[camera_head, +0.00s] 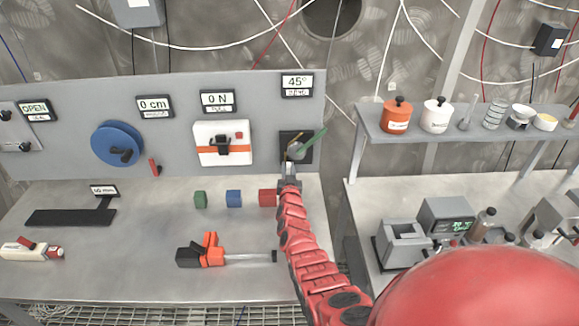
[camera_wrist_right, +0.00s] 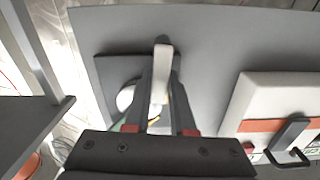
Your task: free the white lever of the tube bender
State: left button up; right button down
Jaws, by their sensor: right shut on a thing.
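The tube bender (camera_head: 284,136) is a dark square plate with a pale round hub on the grey panel, below a sign reading 45°. A green bar (camera_head: 312,141) slants up to the right from its hub. My right gripper (camera_head: 289,178) reaches up to the bender from below. In the right wrist view the white lever (camera_wrist_right: 163,65) lies between the two dark fingers of my right gripper (camera_wrist_right: 161,92), which is shut on it. The pale round hub (camera_wrist_right: 125,97) shows beside the fingers, partly hidden. The lever is hardly visible in the head view. My left gripper is not in view.
Left of the bender are a white box with an orange band (camera_head: 222,148) and a blue wheel (camera_head: 117,144). Red (camera_head: 267,197), blue (camera_head: 234,198) and green (camera_head: 200,200) blocks stand on the bench below. A black-and-orange tool (camera_head: 205,252) lies nearer. A shelf (camera_head: 450,125) stands to the right.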

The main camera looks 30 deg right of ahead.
jog(key=shift+w+a+n, duration=0.15)
jog(key=shift+n, duration=0.45)
jog(key=c, duration=0.8)
grip_release()
jog(key=shift+o, duration=0.2)
jog(key=p+v, duration=0.4)
jog(key=v, duration=1.3)
jog(key=shift+s, duration=0.25)
